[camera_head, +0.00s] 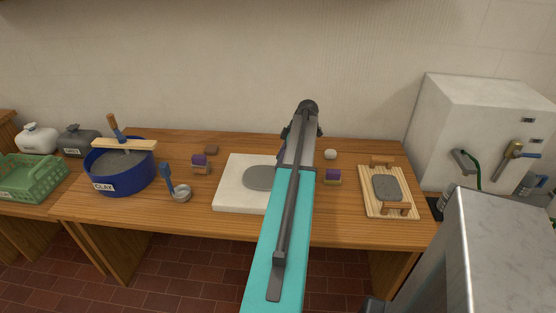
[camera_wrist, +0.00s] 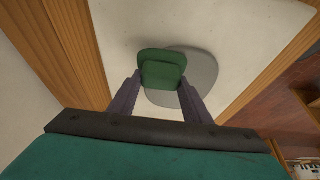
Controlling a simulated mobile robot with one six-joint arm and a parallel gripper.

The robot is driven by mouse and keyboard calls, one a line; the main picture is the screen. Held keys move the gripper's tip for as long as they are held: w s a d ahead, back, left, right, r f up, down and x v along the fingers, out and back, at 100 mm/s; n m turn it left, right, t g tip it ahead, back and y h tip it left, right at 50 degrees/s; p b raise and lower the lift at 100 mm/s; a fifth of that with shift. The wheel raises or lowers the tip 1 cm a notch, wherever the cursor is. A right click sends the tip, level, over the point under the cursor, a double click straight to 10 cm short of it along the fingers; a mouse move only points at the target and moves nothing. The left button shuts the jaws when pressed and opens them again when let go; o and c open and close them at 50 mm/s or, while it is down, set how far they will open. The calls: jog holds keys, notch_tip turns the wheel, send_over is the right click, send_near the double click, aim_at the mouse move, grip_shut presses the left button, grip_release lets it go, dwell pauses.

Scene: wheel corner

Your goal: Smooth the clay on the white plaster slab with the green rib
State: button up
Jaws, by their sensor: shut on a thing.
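The white plaster slab (camera_head: 234,183) lies on the wooden table, partly hidden behind my arm in the head view. A round grey patch of clay (camera_head: 259,178) lies flat on it. In the wrist view, my gripper (camera_wrist: 161,88) is shut on the green rib (camera_wrist: 162,62). The rib is over the slab (camera_wrist: 120,25) and covers part of the clay (camera_wrist: 203,68). I cannot tell whether the rib touches the clay. The head view does not show the rib or the fingertips, as my arm hides them.
To the right are another such block (camera_head: 332,177), a white ball (camera_head: 330,154) and a wooden board (camera_head: 371,204) with a grey slab.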

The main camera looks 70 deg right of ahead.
jog(key=shift+s+d, duration=0.2)
jog(key=shift+s, duration=0.35)
jog(key=shift+r, duration=0.15)
jog(key=shift+r+p, duration=1.35)
jog(key=shift+r, duration=1.6)
jog(key=w+a+r+m, duration=0.1)
jog(key=w+a+r, duration=0.2)
jog(key=w+a, duration=0.75)
jog(key=w+a+r, duration=0.2)
jog(key=w+a, duration=0.8)
jog(key=w, duration=0.1)
jog(key=w+a+r+m, duration=0.1)
jog(key=w+a+r, duration=0.2)
jog(key=w+a, duration=0.75)
jog(key=w+a+r, duration=0.2)
jog(key=a, duration=1.1)
jog(key=w+a+r+m+h, duration=0.1)
jog(key=w+a+r, duration=0.1)
jog(key=a, duration=1.2)
jog(key=w+a+r, duration=0.3)
jog(key=w+a, duration=0.1)
jog(key=a, duration=0.9)
jog(key=shift+a+m, duration=0.2)
jog(key=shift+m, duration=0.1)
